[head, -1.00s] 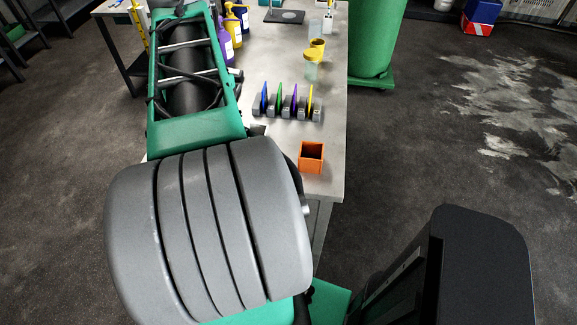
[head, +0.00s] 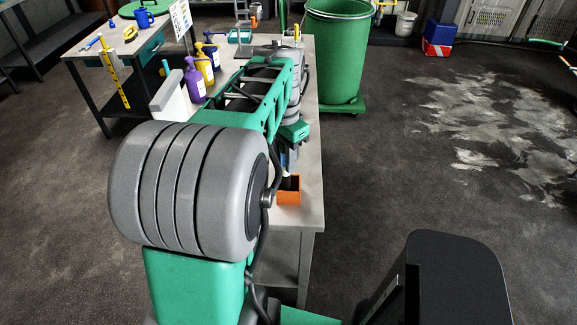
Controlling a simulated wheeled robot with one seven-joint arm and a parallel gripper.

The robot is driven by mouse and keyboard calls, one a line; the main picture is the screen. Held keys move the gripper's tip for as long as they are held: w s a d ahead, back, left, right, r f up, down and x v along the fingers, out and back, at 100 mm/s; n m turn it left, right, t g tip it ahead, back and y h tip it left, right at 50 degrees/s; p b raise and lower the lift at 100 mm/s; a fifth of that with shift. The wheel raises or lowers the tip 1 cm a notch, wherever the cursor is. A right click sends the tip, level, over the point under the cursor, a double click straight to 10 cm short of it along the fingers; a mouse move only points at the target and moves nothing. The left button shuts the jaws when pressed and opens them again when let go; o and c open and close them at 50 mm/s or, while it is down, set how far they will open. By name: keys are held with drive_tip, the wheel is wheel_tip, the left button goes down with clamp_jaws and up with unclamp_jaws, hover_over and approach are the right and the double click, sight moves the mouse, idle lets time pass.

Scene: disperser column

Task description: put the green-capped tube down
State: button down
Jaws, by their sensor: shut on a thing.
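My gripper (head: 288,160) is partly visible beyond my green and grey arm, low over the right part of the table. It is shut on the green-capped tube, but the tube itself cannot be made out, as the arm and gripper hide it. An orange open-topped box (head: 289,197) stands at the near right corner of the table, just below the gripper in the picture. A dark part shows at the box's opening; whether it is inside or only above cannot be told.
The grey table (head: 313,150) is largely covered by my arm. Purple (head: 194,82), yellow and blue bottles stand at its left edge. A large green bin (head: 337,55) stands behind right. A side table (head: 115,60) is at the left. The floor at the right is clear.

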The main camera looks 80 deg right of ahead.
drive_tip(key=f, duration=0.2)
drive_tip(key=d+f, duration=0.1)
drive_tip(key=f, duration=0.1)
drive_tip(key=shift+s+d+f, duration=0.1)
drive_tip(key=shift+s, duration=0.25)
drive_tip(key=shift+f, duration=0.2)
drive_tip(key=shift+f, duration=0.1)
drive_tip(key=shift+f, duration=0.15)
drive_tip(key=c, duration=1.1)
unclamp_jaws()
drive_tip(key=shift+c, duration=0.2)
